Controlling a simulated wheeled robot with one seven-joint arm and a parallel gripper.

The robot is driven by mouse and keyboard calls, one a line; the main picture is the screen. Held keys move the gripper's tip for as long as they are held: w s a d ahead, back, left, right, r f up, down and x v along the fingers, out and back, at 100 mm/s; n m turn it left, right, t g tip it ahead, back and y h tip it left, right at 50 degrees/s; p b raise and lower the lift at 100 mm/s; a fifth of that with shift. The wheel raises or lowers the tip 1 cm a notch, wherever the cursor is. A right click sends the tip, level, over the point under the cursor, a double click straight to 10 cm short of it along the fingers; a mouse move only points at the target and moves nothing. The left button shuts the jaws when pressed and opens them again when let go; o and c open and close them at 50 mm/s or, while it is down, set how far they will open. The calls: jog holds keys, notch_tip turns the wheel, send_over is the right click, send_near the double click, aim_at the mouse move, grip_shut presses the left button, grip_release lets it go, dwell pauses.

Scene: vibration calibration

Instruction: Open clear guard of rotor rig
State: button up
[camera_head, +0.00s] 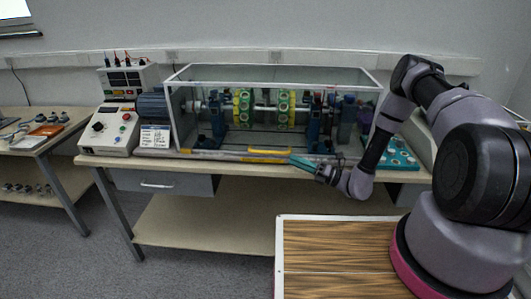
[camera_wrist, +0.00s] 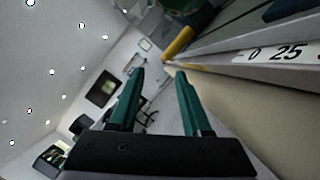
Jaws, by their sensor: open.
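The clear guard (camera_head: 270,74) is a transparent box with a pale frame. It is closed over the rotor rig (camera_head: 265,108), which shows yellow-green discs on a shaft and blue supports. A yellow handle (camera_head: 270,150) sits low on the guard's front edge. My gripper (camera_head: 296,161) is open and empty, just right of the handle and close to it. In the wrist view, the green fingers of my gripper (camera_wrist: 160,75) are apart with nothing between them. The yellow handle (camera_wrist: 178,44) shows beyond the fingertips, near the right finger. I cannot tell if they touch.
A control box (camera_head: 108,130) with knobs and a blue motor (camera_head: 152,106) stand left of the guard. A teal tray (camera_head: 398,154) lies to the right. A scale strip (camera_wrist: 285,52) runs along the bench edge. A side table (camera_head: 45,145) holds small parts.

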aim_at(269, 152)
jog(key=shift+m+t, duration=0.4)
jog(key=x, duration=0.7)
jog(key=f+x, duration=0.1)
jog(key=x, duration=0.2)
jog(key=shift+w+a, duration=0.15)
jog(key=shift+a, duration=0.3)
grip_shut()
dwell(0.6)
